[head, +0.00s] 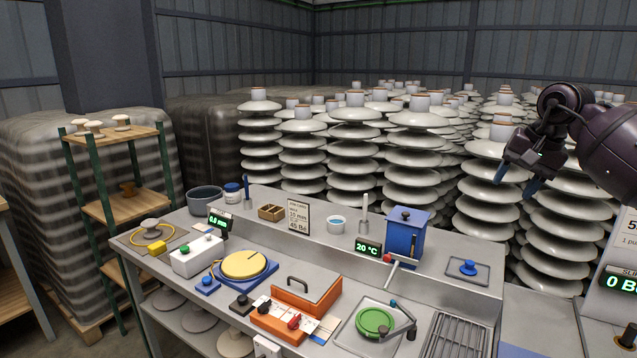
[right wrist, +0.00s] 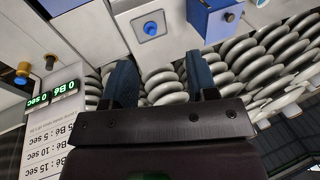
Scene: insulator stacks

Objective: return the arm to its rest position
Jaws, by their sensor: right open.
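My right gripper (head: 515,176) is raised at the right of the head view, in front of the white insulator stacks (head: 415,140). Its dark arm comes in from the right edge. Its two blue fingertips are apart with nothing between them. In the right wrist view the gripper (right wrist: 160,80) also shows open and empty, with the insulator stacks beyond it. My left gripper and arm are not in the head view.
A grey workbench (head: 455,232) holds a blue box (head: 404,238), an orange case (head: 307,293), a yellow disc on a blue base (head: 244,265) and a green disc (head: 374,322). A shelf (head: 112,207) stands left. A panel with a green display (head: 620,282) stands right, below my right arm.

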